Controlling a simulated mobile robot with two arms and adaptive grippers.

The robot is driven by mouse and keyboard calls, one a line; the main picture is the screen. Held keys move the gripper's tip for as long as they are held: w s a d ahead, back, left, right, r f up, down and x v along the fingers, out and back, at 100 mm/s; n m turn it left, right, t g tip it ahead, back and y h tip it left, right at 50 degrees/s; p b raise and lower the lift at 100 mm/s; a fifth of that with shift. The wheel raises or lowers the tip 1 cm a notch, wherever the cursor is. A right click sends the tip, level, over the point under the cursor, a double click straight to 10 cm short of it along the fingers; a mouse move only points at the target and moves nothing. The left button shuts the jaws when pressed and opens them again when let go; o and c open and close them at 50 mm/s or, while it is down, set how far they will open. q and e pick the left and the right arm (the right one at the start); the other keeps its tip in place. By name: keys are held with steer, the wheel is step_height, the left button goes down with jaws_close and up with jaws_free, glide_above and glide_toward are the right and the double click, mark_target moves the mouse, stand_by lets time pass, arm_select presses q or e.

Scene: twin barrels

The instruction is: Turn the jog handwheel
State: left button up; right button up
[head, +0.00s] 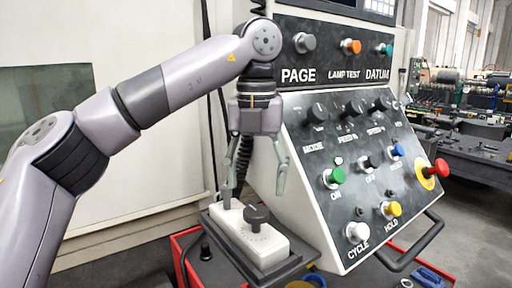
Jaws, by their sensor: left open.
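A white pendant box (274,247) lies on a dark tray beside the control panel. A black knob (257,214) stands up from its top and looks like the jog handwheel. My left gripper (254,188) points down above the box, with its two fingers spread wide and nothing between them. The knob is below the gap between the fingertips, and the fingers look apart from it. A smaller dark post (227,197) rises at the far end of the box, close to the left fingertip in the picture. My right gripper is not in view.
The sloped control panel (350,135) with knobs and coloured buttons stands just right of the gripper. A red emergency button (440,167) and a black handle bar (418,245) stick out at its right. A red cart edge (182,262) borders the tray.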

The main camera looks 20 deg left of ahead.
mark_target(256, 210)
arm_select(q)
step_height(256, 210, up, 6)
steer(key=shift+r, duration=0.25)
stand_by(0.4)
